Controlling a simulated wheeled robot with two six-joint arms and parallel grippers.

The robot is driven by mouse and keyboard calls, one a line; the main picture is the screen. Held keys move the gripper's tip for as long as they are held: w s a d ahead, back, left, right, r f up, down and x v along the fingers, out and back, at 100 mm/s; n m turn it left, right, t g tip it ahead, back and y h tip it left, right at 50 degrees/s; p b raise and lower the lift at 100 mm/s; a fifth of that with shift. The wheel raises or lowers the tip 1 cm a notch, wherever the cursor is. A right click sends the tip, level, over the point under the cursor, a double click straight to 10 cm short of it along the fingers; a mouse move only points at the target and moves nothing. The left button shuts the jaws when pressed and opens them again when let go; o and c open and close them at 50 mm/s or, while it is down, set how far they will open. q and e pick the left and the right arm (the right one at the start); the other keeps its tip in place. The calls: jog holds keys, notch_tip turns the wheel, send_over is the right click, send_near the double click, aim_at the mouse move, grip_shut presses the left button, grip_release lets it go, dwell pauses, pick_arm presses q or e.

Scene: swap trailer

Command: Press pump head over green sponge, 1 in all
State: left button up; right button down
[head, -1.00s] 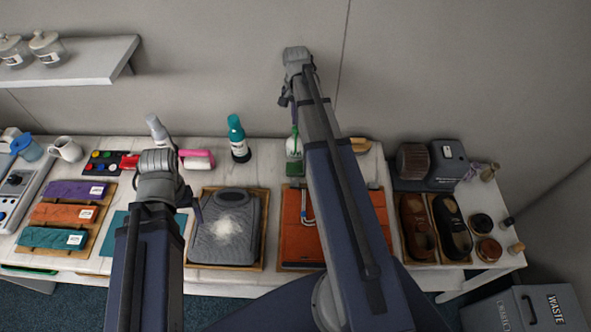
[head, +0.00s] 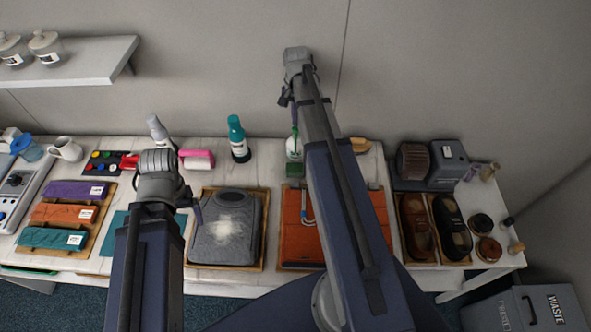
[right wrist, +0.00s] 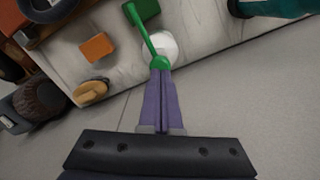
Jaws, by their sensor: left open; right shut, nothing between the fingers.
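A white pump bottle (right wrist: 165,46) with a green pump head (right wrist: 160,62) stands on the table. In the right wrist view its long nozzle reaches out over the green sponge (right wrist: 147,8). My right gripper (right wrist: 160,74) is shut and empty, its purple fingertips at the top of the pump head; I cannot tell whether they press it down. In the head view my right arm partly hides the bottle (head: 293,150), and the sponge (head: 294,170) lies in front of it. My left gripper (head: 193,208) is open and empty, mostly hidden by its wrist, above the table left of the grey bag.
A teal bottle (head: 238,140) stands left of the pump bottle. An orange sponge (right wrist: 97,47) and a brush (right wrist: 91,91) lie near it. The grey bag (head: 223,247) and an orange case (head: 300,235) fill the front. The wall is close behind.

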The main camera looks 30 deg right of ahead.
pick_arm(q)
jog(key=shift+f, duration=0.1)
pick_arm(e)
jog(key=shift+f, duration=0.1)
pick_arm(q)
jog(key=shift+f+b, duration=1.4)
jog(key=shift+b, duration=0.1)
pick_arm(e)
jog(key=shift+f, duration=1.4)
pick_arm(q)
jog(key=shift+r, duration=0.1)
pick_arm(e)
jog(key=shift+r, duration=0.1)
pick_arm(q)
jog(key=shift+r+p, duration=1.4)
jog(key=shift+p, duration=0.1)
pick_arm(e)
jog(key=shift+r, duration=1.4)
pick_arm(q)
jog(key=shift+r, duration=0.1)
notch_tip(320, 180, up, 6)
jog(key=p, duration=0.6)
pick_arm(e)
notch_tip(320, 180, up, 6)
